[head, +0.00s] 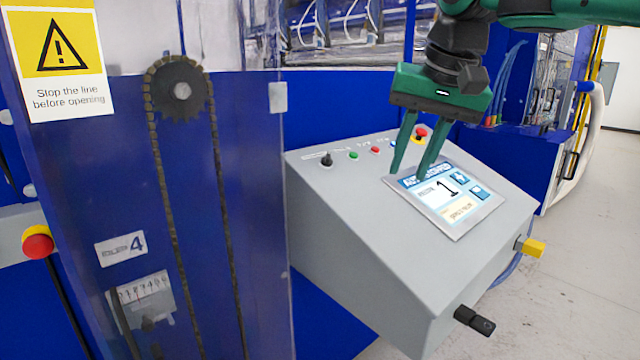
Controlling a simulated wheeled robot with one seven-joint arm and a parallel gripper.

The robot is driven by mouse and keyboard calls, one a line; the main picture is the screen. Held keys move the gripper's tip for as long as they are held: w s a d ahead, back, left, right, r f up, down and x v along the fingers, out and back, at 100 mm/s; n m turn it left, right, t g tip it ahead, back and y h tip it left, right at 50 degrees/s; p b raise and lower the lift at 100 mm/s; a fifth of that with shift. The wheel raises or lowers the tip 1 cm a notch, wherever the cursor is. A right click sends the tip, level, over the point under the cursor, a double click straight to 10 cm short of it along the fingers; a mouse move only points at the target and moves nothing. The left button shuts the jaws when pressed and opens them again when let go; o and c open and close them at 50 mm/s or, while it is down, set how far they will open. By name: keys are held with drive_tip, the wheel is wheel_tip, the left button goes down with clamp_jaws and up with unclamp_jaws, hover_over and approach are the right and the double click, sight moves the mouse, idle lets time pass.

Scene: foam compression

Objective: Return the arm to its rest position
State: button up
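My gripper (408,175) is at the end of my green and black arm, which reaches in from the upper right. It points down in front of the sloped grey control panel (345,215). Its two green fingers are apart with nothing visible between them. The fingertips overlap the upper left part of the panel's touchscreen (470,212), which shows a large "1". I cannot tell whether a fingertip touches the screen.
Several buttons and a black knob (326,160) line the panel's top edge. A yellow-tipped part (533,247) and a black handle (474,320) stick out at its right side. A blue machine with a chain sprocket (180,90) stands left. Open floor (585,270) lies right.

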drive_tip(key=s+d+f+m+g+h, duration=0.1)
drive_tip(key=s+d+f, duration=0.2)
drive_tip(key=d+f, duration=0.65)
drive_tip(key=s+d+f+m+g, duration=0.1)
drive_tip(key=s+d+f, duration=0.7)
drive_tip(key=s+f, duration=0.1)
drive_tip(key=s+d+f+m+g, duration=0.2)
drive_tip(key=s+d+f, duration=0.6)
drive_tip(key=s, duration=0.4)
drive_tip(key=shift+f, duration=0.6)
